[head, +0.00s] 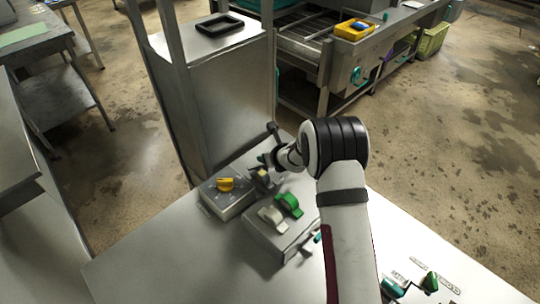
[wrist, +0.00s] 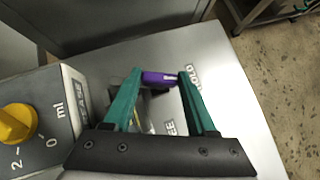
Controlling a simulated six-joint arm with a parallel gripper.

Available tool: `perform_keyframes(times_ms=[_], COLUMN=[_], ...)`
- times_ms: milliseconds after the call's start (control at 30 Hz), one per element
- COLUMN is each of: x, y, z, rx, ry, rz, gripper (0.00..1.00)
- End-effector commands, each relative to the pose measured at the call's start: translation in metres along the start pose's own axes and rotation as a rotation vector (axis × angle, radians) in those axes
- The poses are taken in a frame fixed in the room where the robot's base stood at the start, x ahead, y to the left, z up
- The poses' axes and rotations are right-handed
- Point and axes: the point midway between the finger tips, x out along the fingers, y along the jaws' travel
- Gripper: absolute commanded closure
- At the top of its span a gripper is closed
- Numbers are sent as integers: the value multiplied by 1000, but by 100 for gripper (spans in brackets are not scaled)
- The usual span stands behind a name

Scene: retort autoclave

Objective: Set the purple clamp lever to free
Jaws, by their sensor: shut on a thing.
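The purple clamp lever (wrist: 158,78) shows between the teal fingertips of my gripper (wrist: 161,86) in the wrist view. My gripper is shut on it, with one finger on each side. Printed labels lie on the pale surface beside and below the lever. One lies right of it and another, ending in "EE", is partly covered by my right finger. In the head view my gripper (head: 266,160) is at the back of the bench, and I cannot make out the purple lever there.
A grey box with a yellow knob (head: 226,184) stands just left of my gripper; the knob also shows in the wrist view (wrist: 17,124). A second box holds green (head: 288,203) and pale (head: 271,215) rockers. A metal cabinet (head: 215,100) stands behind. The bench's front left is clear.

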Motion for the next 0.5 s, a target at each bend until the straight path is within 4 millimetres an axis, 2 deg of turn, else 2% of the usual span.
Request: perform_keyframes(times_ms=[233, 267, 400, 433, 500], x=[-1, -1, -1, 0, 0], y=[0, 0, 0, 0, 0], z=[4, 4, 3, 2, 2], rx=[3, 3, 3, 3, 3], ry=[-8, -8, -6, -6, -5], rz=[0, 0, 0, 0, 0], gripper=[100, 41, 16, 12, 12])
